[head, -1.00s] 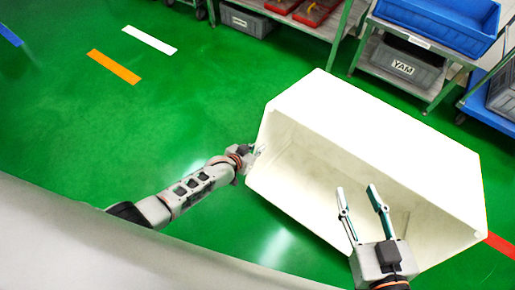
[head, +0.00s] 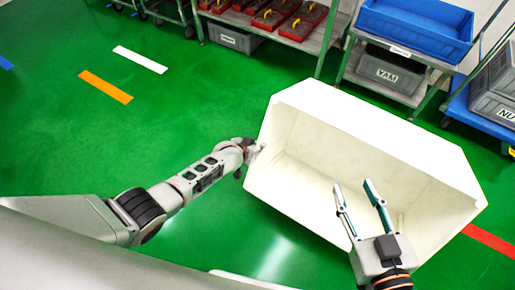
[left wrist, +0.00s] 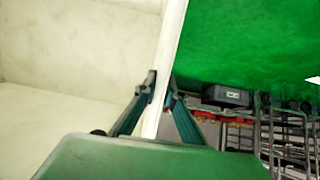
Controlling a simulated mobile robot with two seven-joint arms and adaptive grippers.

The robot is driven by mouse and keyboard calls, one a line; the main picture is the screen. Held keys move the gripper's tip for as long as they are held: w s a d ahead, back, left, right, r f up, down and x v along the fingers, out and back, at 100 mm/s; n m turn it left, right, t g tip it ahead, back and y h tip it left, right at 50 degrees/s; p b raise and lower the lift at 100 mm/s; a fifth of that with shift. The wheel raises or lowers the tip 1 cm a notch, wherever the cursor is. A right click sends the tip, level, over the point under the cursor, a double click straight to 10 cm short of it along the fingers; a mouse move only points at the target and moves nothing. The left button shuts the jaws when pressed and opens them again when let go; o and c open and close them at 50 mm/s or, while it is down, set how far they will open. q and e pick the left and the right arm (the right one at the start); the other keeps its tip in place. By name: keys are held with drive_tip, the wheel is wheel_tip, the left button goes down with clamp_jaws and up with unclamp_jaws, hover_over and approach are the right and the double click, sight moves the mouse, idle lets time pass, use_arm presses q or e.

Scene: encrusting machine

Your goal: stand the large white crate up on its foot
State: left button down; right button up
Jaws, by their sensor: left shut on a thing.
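The large white crate (head: 385,130) lies tipped on its side on the green floor, its open mouth facing me and its inside showing. My left gripper (head: 257,147) is shut on the crate's left rim. In the left wrist view its fingers (left wrist: 161,90) sit on either side of the thin white wall (left wrist: 168,45). My right gripper (head: 353,184) has its two fingers spread, with nothing between them. It stands in front of the crate's mouth and hides part of the lower rim. I cannot tell whether it touches the crate.
Behind the crate stand a metal rack with a blue bin (head: 415,25) and a grey YAM box (head: 390,72), and a shelf with red trays (head: 275,18). A blue cart (head: 480,115) is at the right. Green floor (head: 180,130) is clear at the left.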

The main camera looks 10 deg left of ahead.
sight(268, 131)
use_arm(q)
drive_tip(key=shift+w+d+r, duration=0.1)
drive_tip(key=shift+d+r, duration=0.1)
drive_tip(key=shift+w+d+r, duration=0.2)
drive_tip(key=shift+w+r, duration=0.05)
drive_tip(key=shift+w, duration=0.2)
drive_tip(key=shift+w+d+r, duration=0.15)
drive_tip(key=shift+w+r, duration=0.1)
drive_tip(key=shift+w, duration=0.2)
drive_tip(key=shift+g, duration=0.8)
drive_tip(key=w, duration=0.1)
drive_tip(key=w+d+r+b, duration=0.1)
drive_tip(key=w, duration=0.1)
drive_tip(key=shift+w+d+r, duration=0.2)
drive_tip(key=shift+w, duration=0.05)
drive_tip(key=shift+w+d+r+y, duration=0.1)
drive_tip(key=shift+w+r+y, duration=0.15)
drive_tip(key=shift+y, duration=0.05)
use_arm(e)
drive_tip(key=f, duration=0.2)
drive_tip(key=shift+s+f+g, duration=0.3)
drive_tip(key=shift+s+f, duration=0.05)
drive_tip(key=shift+f, duration=0.05)
